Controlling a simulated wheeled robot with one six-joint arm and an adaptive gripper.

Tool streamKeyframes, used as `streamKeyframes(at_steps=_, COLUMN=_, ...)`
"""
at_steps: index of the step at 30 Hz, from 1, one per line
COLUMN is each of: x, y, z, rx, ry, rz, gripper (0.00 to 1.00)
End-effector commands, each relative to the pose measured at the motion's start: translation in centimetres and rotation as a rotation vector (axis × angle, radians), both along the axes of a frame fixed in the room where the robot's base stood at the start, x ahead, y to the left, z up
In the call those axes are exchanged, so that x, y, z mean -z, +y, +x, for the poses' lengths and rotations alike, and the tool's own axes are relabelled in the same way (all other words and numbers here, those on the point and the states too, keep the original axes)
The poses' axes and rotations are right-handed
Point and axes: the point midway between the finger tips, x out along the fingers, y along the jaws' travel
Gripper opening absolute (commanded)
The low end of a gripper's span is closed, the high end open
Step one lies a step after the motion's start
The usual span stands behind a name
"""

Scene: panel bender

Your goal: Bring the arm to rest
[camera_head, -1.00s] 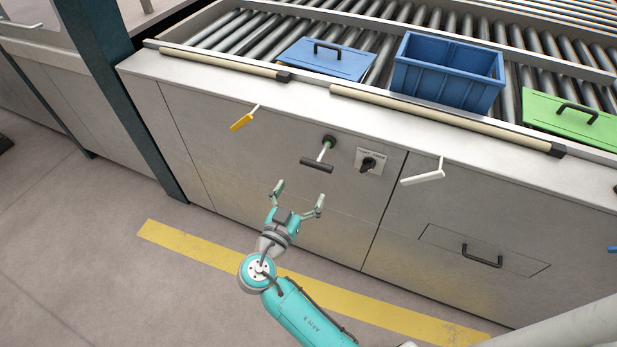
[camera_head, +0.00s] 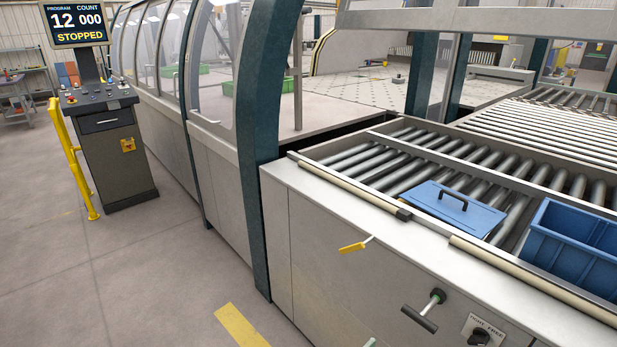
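Only a small pale green tip of my gripper (camera_head: 370,342) shows, at the bottom edge of the head view. The rest of my gripper and my arm are out of the picture. The tip is below the front panel's yellow lever (camera_head: 352,247) and left of the black T-handle (camera_head: 420,318). I cannot tell from this one tip whether the gripper is open or shut, and no held object shows.
A roller conveyor (camera_head: 370,160) carries a blue lid (camera_head: 452,207) and a blue crate (camera_head: 545,245). A rotary switch (camera_head: 480,337) is at the lower right. A control console (camera_head: 108,150) reading STOPPED stands at the left. Open floor (camera_head: 150,270) lies in front.

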Motion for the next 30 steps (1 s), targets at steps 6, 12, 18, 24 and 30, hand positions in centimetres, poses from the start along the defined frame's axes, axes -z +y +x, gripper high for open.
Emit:
streamKeyframes(at_steps=6, x=6.7, y=-1.7, z=-4.4, rx=-0.19, ry=0.223, rz=0.003, gripper=1.0)
streamKeyframes(at_steps=12, x=11.2, y=-1.8, z=-9.9, rx=-0.389, ry=0.378, rz=0.025, gripper=1.0)
streamKeyframes(at_steps=18, x=13.4, y=-0.9, z=-16.2, rx=-0.573, ry=0.461, rz=0.062, gripper=1.0)
streamKeyframes(at_steps=24, x=13.1, y=0.4, z=-22.5, rx=-0.728, ry=0.474, rz=0.101, gripper=1.0)
streamKeyframes(at_steps=30, x=10.3, y=1.8, z=-28.4, rx=-0.835, ry=0.424, rz=0.138, gripper=1.0)
